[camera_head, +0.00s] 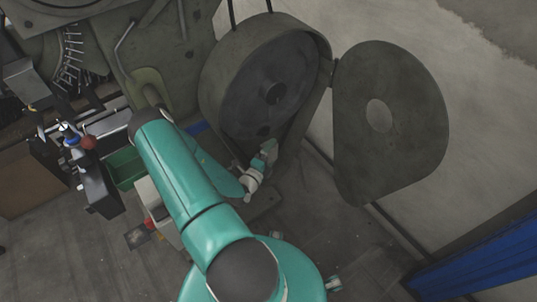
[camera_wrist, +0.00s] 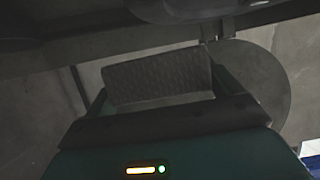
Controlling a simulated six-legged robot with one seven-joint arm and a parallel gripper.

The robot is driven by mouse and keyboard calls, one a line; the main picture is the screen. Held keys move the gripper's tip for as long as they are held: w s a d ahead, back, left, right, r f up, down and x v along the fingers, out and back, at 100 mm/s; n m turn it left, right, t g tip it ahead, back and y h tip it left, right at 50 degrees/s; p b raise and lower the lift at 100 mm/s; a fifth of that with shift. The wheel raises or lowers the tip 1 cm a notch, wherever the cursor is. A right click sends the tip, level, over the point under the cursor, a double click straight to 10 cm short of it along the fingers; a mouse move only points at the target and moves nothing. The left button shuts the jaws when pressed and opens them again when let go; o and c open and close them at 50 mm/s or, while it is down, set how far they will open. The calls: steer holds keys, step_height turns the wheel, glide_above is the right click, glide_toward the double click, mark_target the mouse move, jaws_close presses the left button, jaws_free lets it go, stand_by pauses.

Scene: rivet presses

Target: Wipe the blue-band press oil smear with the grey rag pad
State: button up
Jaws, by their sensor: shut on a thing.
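My gripper (camera_wrist: 158,90) is shut on a grey, textured rag pad (camera_wrist: 158,76), which stands up between the fingers in the wrist view. In the head view my gripper (camera_head: 268,152) is small, at the lower edge of the press's round wheel housing (camera_head: 211,85). The pad cannot be made out there. I cannot make out an oil smear in either view. I cannot tell whether the pad touches the press.
A round cover (camera_head: 408,125) hangs open right of the housing; it also shows in the wrist view (camera_wrist: 258,90). A green bin (camera_head: 124,167) and a dark device with a red knob (camera_head: 89,143) stand at left. A blue beam (camera_head: 475,268) is at lower right.

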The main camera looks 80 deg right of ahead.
steer(key=shift+s+d, duration=0.15)
steer(key=shift+w+d, duration=0.95)
steer(key=shift+w, duration=0.15)
steer(key=shift+w+d, duration=0.9)
steer(key=shift+w, duration=0.2)
steer(key=shift+w+d, duration=0.65)
steer(key=shift+w, duration=0.1)
